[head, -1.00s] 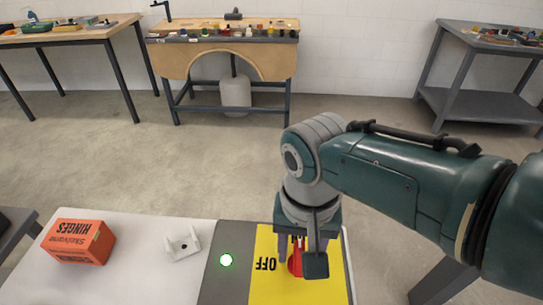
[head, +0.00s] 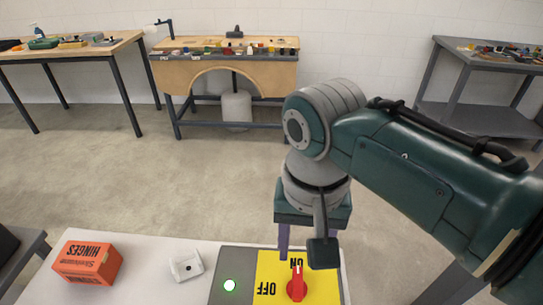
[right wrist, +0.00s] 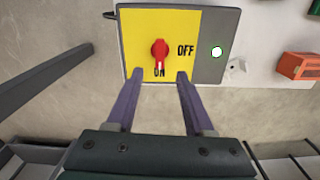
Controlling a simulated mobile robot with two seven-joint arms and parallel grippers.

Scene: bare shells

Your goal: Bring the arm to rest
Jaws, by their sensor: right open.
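My right gripper (head: 310,250) is above the far edge of the switch panel in the head view, its jaws open and empty. In the right wrist view the two purple fingers (right wrist: 153,85) are spread apart, with the red knob (right wrist: 159,54) beyond their tips and apart from them. The red knob (head: 297,284) stands on the yellow plate (head: 270,293) of the grey switch box (head: 222,298). Its pointer is toward ON. A green lamp (head: 230,285) beside it is lit. My left gripper is not in view.
An orange HINGES box (head: 88,264) and a small white bracket (head: 186,265) lie on the white table (head: 140,280), left of the switch box. Cluttered workbenches stand along the back wall. The floor (head: 170,180) between is clear.

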